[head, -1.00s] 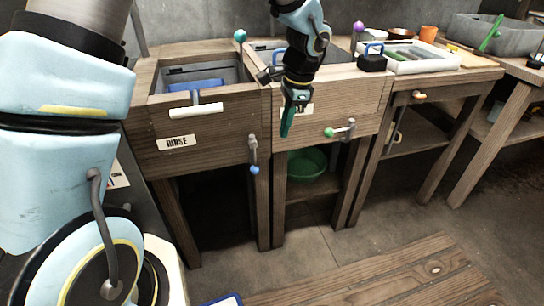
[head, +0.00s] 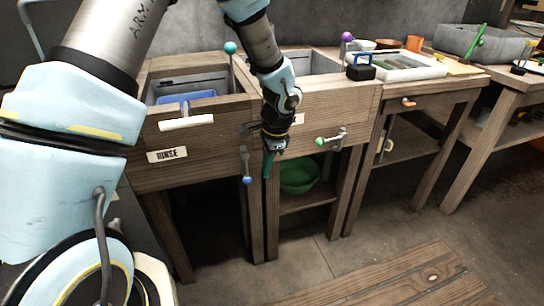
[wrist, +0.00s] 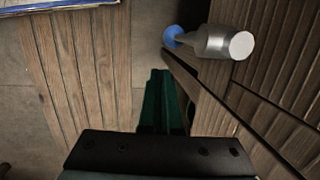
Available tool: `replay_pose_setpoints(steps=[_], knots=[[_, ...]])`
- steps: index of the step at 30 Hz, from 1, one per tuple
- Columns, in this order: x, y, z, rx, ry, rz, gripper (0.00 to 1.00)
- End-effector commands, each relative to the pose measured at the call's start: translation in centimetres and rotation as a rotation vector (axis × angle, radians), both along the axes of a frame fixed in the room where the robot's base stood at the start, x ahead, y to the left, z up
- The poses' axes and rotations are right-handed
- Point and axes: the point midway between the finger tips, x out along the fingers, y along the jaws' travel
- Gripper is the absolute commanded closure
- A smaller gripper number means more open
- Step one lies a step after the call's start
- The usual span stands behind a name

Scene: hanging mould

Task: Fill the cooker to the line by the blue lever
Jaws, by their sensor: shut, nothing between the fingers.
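The blue lever (head: 246,165) is a metal arm with a blue knob, hanging down on the front post at the right end of the basin labelled RINSE. In the wrist view the blue knob (wrist: 172,37) and its metal pivot are at the upper right. My gripper (head: 267,166), with dark green fingers, points down just right of the lever and looks apart from it. Its fingers (wrist: 161,100) are shut and empty. A second wooden basin (head: 352,100) stands behind and right of my gripper. Its label is mostly hidden, so I cannot tell whether it is the cooker. No fill line shows.
The RINSE basin (head: 203,148) has a white handle (head: 186,123) in front and blue inside. A green-knobbed lever (head: 331,138) sits on the second basin's front. A green bowl (head: 298,177) is on the shelf below. The floor in front is open beside a wooden platform (head: 400,280).

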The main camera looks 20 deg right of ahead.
Motion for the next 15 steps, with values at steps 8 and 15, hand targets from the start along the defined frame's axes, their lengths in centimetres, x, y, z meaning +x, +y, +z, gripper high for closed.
replay_pose_setpoints(steps=[8, 15], knots=[[1.1, 2.1, -1.0, 0.0, -0.001, 0.001, 1.0], [1.2, 2.2, -1.1, -0.001, -0.002, 0.001, 1.0]])
